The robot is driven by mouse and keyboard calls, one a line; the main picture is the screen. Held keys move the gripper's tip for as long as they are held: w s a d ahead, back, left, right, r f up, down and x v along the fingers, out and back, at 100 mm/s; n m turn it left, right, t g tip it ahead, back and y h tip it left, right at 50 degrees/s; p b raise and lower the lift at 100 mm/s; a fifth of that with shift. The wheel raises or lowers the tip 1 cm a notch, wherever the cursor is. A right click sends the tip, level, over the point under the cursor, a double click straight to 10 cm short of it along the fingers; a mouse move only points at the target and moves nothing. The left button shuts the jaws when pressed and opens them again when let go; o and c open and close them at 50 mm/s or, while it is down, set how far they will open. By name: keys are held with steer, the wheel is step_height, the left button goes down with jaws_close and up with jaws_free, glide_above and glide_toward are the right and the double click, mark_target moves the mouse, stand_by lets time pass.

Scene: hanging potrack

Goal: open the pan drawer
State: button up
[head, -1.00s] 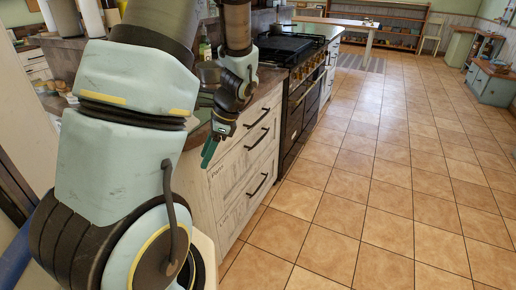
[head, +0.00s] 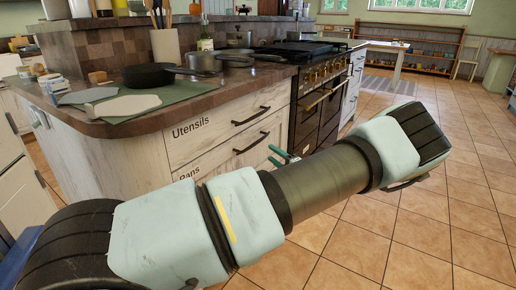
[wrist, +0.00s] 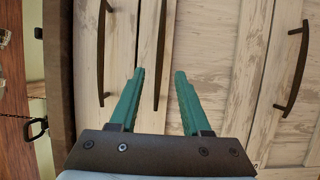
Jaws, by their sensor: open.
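The pan drawer (head: 222,157) is the pale wooden drawer labelled "Pans", below the "Utensils" drawer. It looks shut, and my arm hides its lower part in the head view. Its dark bar handle (head: 251,143) also shows in the wrist view as the middle handle (wrist: 161,45). My gripper (wrist: 159,72) is open with two green fingers, one on each side of this handle in the wrist picture. I cannot tell how deep the fingers reach or whether they touch it.
The Utensils drawer (head: 210,127) is shut above, with its own handle (head: 265,116). Another drawer handle (wrist: 294,70) is at right in the wrist view. Pans (head: 150,76) stand on the counter. A black stove (head: 318,105) is beside the drawers. Tiled floor is free at right.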

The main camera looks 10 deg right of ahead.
mark_target(257, 144)
steer(key=x, duration=0.9)
steer(key=shift+w+a, duration=0.15)
steer(key=shift+w, duration=0.1)
jaws_close()
stand_by(1.0)
